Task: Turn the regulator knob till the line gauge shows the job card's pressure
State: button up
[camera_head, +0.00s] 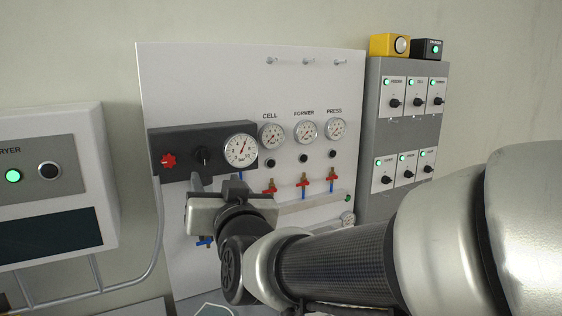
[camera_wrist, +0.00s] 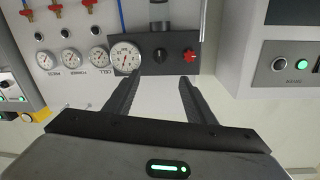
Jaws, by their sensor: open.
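A dark control box (camera_head: 182,143) on the white board carries a red lobed knob (camera_head: 169,160), a black knob (camera_head: 203,157) and a large white dial gauge (camera_head: 240,150). No label shows which knob is the regulator. The gauge needle points roughly upward, but the scale is too small to read. My gripper (camera_wrist: 159,80) is open and empty, just below and in front of the box. In the wrist view, the black knob (camera_wrist: 159,55) lies between the finger lines, beyond the tips and apart from them. The red knob (camera_wrist: 189,54) and gauge (camera_wrist: 125,58) lie either side. I cannot make out a job card.
Smaller CELL (camera_head: 271,135), FORMER (camera_head: 306,131) and PRESS (camera_head: 336,129) gauges sit right of the box, above red-handled valves (camera_head: 303,181). A grey switch cabinet (camera_head: 408,135) stands right. A dryer panel (camera_head: 45,180) is at left. My arm hides the board's lower right.

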aim_at(204, 156)
jog(key=p+x, duration=0.3)
jog(key=x, duration=1.4)
jog(key=c, duration=1)
jog(key=shift+c, duration=0.2)
jog(key=shift+b, duration=0.55)
jog(key=shift+d+f+m+b, duration=0.1)
jog(key=shift+f+m+b, duration=0.05)
jog(key=shift+m+b, duration=1.25)
jog(key=shift+b, duration=0.35)
jog(key=m+b, duration=0.2)
jog(key=b, duration=0.1)
jog(key=shift+r+m, duration=0.2)
jog(key=shift+m, duration=0.2)
